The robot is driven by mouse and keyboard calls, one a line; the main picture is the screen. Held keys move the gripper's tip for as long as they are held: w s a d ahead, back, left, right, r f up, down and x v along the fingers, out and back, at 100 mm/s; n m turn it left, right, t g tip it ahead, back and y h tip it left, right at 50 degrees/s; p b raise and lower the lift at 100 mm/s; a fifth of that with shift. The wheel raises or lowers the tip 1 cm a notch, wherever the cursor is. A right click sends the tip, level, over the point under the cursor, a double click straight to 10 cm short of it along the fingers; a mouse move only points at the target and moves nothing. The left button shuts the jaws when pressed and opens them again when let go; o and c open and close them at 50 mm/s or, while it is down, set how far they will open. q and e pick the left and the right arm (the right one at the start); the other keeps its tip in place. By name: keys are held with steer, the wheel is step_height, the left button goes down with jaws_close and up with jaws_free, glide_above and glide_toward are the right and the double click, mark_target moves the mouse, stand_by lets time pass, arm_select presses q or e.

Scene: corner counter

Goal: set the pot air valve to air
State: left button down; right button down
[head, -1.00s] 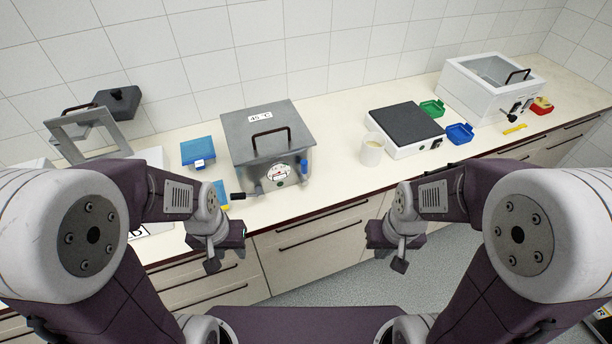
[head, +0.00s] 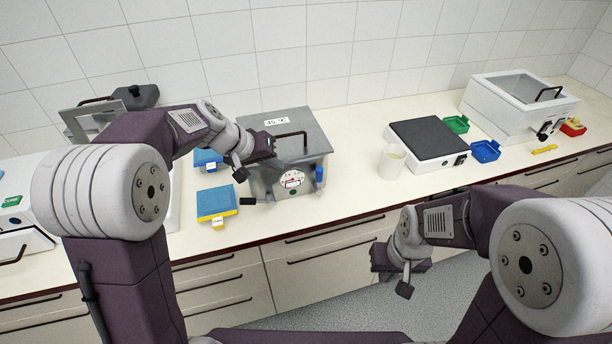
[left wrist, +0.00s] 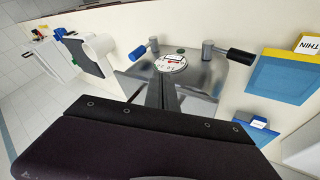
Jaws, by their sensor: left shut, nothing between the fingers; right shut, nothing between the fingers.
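The pot is a grey metal box (head: 318,136) with a dark lid handle and a "45 °C" label. Its front has a round dial (head: 293,180), which also shows in the left wrist view (left wrist: 171,63). Right of the dial is a valve with a blue lever (head: 319,173) pointing up. Left of it is a valve with a black lever (head: 247,201) pointing left. Which is the air valve I cannot tell. My left gripper (head: 270,145) is shut and empty, by the pot's upper left side, apart from both levers. My right gripper (head: 404,290) is shut and empty before the counter.
A blue-and-yellow box (head: 216,204) and a blue box (head: 207,160) lie left of the pot. A white beaker (head: 391,163) and a dark-topped plate device (head: 428,142) stand to the right. The counter between pot and beaker is clear.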

arm_select(q)
glide_toward(318, 180)
steer(key=w+a+f, duration=0.3)
steer(key=f, duration=0.1)
steer(key=d+p, duration=0.1)
steer(key=d, duration=0.1)
steer(key=d+p, duration=0.1)
steer(key=d, duration=0.1)
steer(key=shift+w+f+p, duration=0.3)
steer(key=shift+w+f, duration=0.1)
